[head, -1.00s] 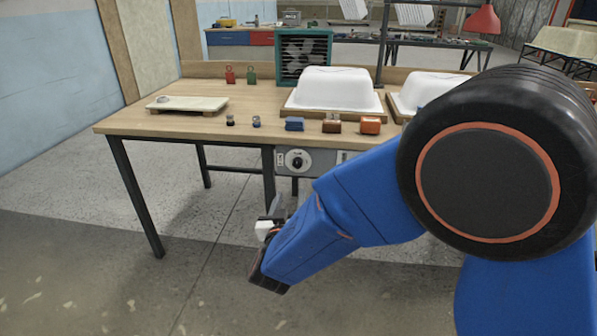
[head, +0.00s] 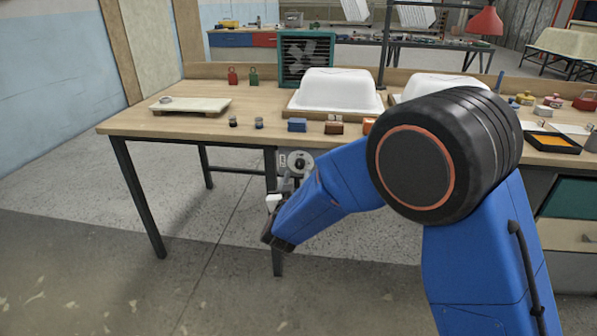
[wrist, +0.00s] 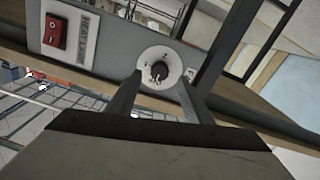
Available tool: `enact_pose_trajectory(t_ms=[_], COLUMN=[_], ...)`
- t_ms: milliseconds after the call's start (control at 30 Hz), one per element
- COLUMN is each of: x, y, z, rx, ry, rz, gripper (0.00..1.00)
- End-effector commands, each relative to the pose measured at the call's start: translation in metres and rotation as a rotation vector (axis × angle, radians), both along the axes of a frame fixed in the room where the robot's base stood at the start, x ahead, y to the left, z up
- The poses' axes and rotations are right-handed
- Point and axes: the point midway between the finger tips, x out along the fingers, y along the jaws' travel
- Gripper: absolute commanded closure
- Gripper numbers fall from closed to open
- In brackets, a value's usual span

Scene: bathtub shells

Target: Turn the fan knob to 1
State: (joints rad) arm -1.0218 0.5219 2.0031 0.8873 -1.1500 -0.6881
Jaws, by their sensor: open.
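The fan knob (wrist: 159,72) is a small dark pointer in a white round dial on a grey panel (wrist: 112,41). In the head view the dial (head: 299,162) shows under the bench's front edge. I cannot read its numbers. My gripper (wrist: 160,80) is open and empty, its two fingers flanking the dial's lower part in the wrist view. I cannot tell how far the tips are from it. In the head view my gripper (head: 285,188) is just below and left of the dial. The green-framed fan (head: 305,60) stands on the bench.
A red switch (wrist: 54,31) sits on the same panel. The wooden bench (head: 150,122) holds white tub shells (head: 338,88), a pale board (head: 190,106) and several small blocks. A dark bench leg (head: 140,195) stands at the left. Open floor lies in front.

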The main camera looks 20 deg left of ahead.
Motion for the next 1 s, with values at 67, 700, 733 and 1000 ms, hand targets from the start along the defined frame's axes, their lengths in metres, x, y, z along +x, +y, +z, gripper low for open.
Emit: enact_pose_trajectory(t_ms=[67, 700, 733, 1000], x=[0.013, 0.043, 0.043, 0.042], y=[0.003, 0.01, 0.01, 0.01], z=[-0.001, 0.0, 0.0, 0.0], rx=[-0.001, -0.001, -0.001, 0.0], ry=[0.0, 0.0, 0.0, 0.0], rz=[-0.001, 0.0, 0.0, 0.0], gripper=[0.54, 0.54, 0.61, 0.95])
